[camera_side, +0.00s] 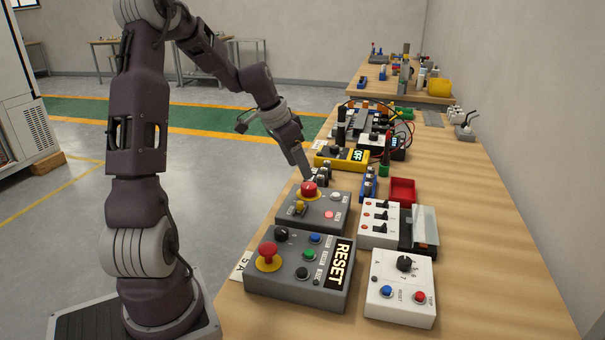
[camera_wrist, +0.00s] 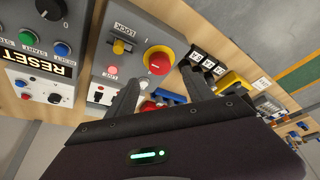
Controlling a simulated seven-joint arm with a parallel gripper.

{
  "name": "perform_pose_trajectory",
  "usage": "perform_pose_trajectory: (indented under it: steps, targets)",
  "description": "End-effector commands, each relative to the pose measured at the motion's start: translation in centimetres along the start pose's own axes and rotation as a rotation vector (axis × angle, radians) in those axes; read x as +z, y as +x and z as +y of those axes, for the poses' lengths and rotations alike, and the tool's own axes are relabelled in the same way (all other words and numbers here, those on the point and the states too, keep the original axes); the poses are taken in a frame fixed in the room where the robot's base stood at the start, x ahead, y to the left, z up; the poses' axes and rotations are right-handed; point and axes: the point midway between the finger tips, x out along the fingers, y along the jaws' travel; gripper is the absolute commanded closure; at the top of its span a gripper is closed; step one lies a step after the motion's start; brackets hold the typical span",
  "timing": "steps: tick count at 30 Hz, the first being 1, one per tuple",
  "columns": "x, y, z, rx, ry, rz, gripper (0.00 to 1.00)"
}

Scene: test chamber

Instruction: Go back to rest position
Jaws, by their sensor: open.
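My gripper (camera_side: 307,174) is low over the table, tilted down, beside the red mushroom button on the grey control box (camera_side: 322,219). In the wrist view my gripper (camera_wrist: 158,84) shows two dark fingers spread apart with nothing held between them. The red button (camera_wrist: 159,62) with its yellow ring appears just beyond the gap between the fingers. I cannot tell whether a finger touches the box. My arm reaches from the base at the left to the table.
A grey RESET box (camera_side: 300,292) and a white box with a dial (camera_side: 400,310) stand at the near end. A white switch box (camera_side: 378,240), red bin (camera_side: 402,191) and yellow meter (camera_side: 342,158) stand close by. Open floor (camera_side: 235,180) lies left of the table.

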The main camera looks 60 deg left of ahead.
Motion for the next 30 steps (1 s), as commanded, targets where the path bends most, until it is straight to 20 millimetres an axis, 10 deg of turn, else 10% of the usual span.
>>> perform_pose_trajectory:
  steps: [8, 11, 14, 18, 21, 30]
  targets:
    - [-0.1, -0.2, 0.3, 0.000, 0.003, -0.002, 0.39]
    - [-0.6, -1.9, 3.7, -0.017, 0.035, -0.021, 0.39]
    - [0.0, -6.2, 11.3, -0.057, 0.078, -0.045, 0.39]
    - [5.4, -12.7, 21.1, -0.095, 0.073, -0.007, 0.39]
    - [10.2, -15.6, 24.7, -0.076, 0.041, 0.045, 0.39]
    - [16.2, -17.4, 27.0, -0.005, -0.016, 0.098, 0.39]
